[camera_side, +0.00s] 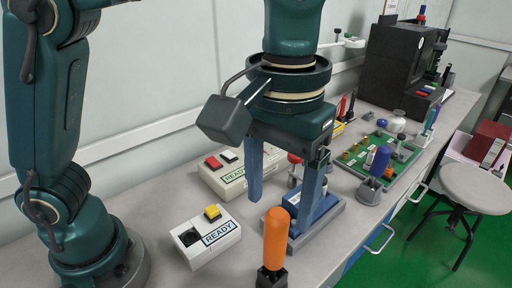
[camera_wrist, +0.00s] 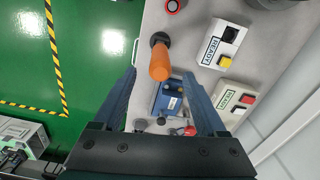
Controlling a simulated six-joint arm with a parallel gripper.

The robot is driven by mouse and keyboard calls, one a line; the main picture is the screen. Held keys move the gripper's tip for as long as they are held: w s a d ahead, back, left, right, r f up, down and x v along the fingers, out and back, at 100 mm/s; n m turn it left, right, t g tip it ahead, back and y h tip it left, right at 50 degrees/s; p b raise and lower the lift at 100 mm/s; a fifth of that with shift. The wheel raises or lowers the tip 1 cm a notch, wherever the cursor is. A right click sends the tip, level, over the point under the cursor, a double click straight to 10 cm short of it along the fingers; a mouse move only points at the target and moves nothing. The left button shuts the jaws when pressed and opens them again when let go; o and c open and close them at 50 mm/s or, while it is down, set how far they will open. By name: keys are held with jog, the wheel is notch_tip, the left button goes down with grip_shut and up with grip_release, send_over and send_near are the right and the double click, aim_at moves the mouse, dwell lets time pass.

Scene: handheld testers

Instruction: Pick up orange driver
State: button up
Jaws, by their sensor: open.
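The orange driver (camera_side: 275,238) stands upright, handle up, in a small dark holder (camera_side: 270,278) near the front of the bench in the side view. It also shows in the wrist view (camera_wrist: 160,65), above the picture's middle and roughly between the finger lines. My gripper (camera_side: 280,212) is open and empty, its two blue fingers pointing down. In the side view the fingers appear above and behind the orange handle, apart from it. In the wrist view my gripper (camera_wrist: 160,76) has its fingertips on either side of the handle's lower end. The driver's shaft is hidden.
A blue device (camera_side: 318,215) on a grey base stands beneath and behind my gripper. White READY boxes, one with a yellow button (camera_side: 211,213) and one with a red button (camera_side: 214,162), lie to the left.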

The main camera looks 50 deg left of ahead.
aim_at(275, 247)
jog(key=shift+f, duration=5.15)
grip_shut()
